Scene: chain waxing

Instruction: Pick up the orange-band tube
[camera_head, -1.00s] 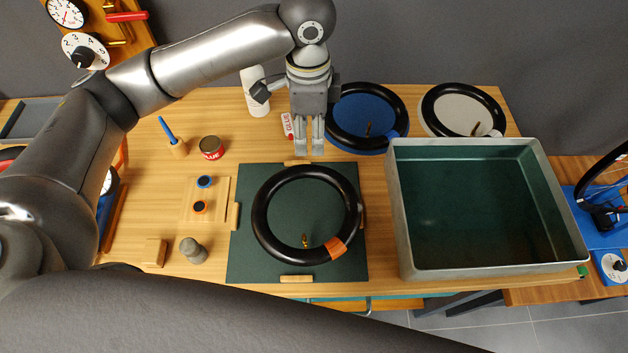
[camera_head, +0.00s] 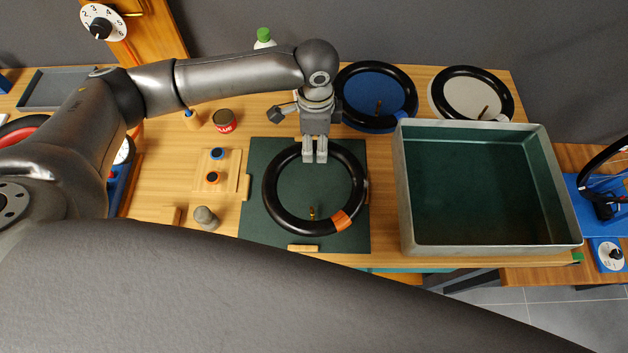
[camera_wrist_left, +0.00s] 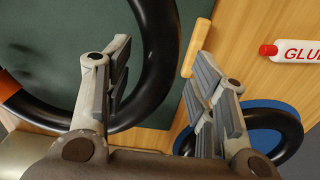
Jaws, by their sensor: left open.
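The orange-band tube is a black ring (camera_head: 274,209) lying on a dark green mat (camera_head: 256,232), with an orange band (camera_head: 341,220) at its lower right and a brass valve inside it. My left gripper (camera_head: 315,158) points down at the ring's far edge and hides part of it. In the left wrist view the left gripper (camera_wrist_left: 150,95) has its two fingers spread. The black tube (camera_wrist_left: 160,50) runs beside one finger there, and part of the orange band (camera_wrist_left: 8,86) shows at the left edge. I cannot tell how high the fingertips are. My right gripper does not show.
A grey metal bin (camera_head: 400,200) with a green inside stands right of the mat. Tubes lie on a blue disc (camera_head: 372,95) and a white disc (camera_head: 466,98) behind. A red tin (camera_head: 224,121) and a small grey peg (camera_head: 205,217) stand at the left. A glue tube (camera_wrist_left: 295,52) lies nearby.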

